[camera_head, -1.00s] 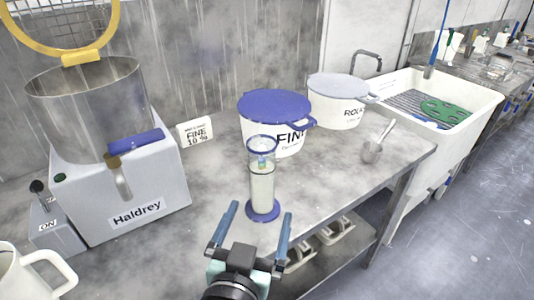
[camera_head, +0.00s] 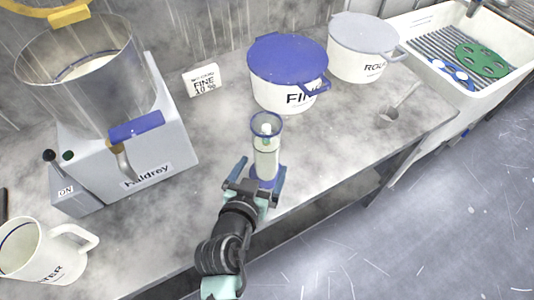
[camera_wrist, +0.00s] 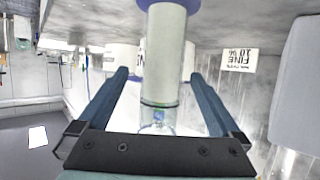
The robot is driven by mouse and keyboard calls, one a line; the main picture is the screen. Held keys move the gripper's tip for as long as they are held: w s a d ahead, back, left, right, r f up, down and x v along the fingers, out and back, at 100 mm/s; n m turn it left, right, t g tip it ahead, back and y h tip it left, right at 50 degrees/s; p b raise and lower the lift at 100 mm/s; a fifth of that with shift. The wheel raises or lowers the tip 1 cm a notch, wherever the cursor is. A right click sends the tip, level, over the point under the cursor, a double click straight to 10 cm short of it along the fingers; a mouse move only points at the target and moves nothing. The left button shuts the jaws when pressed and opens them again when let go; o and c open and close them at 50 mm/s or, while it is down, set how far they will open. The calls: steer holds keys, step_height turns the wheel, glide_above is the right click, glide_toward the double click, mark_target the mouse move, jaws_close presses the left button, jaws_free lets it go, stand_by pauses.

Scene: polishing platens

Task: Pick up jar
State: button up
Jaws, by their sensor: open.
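The jar (camera_head: 267,152) is a tall clear cylinder with pale contents, a blue rim and a blue foot. It stands upright on the bench near the front edge. My gripper (camera_head: 263,166) is open at the jar's lower part, with one finger to each side. In the wrist view the picture is upside down, and the jar (camera_wrist: 163,60) appears between the open fingers of my gripper (camera_wrist: 160,75), with gaps on both sides. Its blue foot is at the top of that view. My gripper partly hides the foot in the head view.
A blue-lidded FINE tub (camera_head: 287,75) stands behind the jar, with a grey-lidded tub (camera_head: 363,48) to its right. A small FINE 10 % sign (camera_head: 202,80), the Haldrey machine (camera_head: 130,155) and a white jug (camera_head: 40,250) are to the left. A scoop (camera_head: 392,112) lies at right.

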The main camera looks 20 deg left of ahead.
steer(key=shift+a+p+x, duration=0.2)
steer(key=shift+p+x, duration=0.4)
steer(key=shift+x, duration=2.45)
jaws_close()
steer(key=shift+r, duration=0.2)
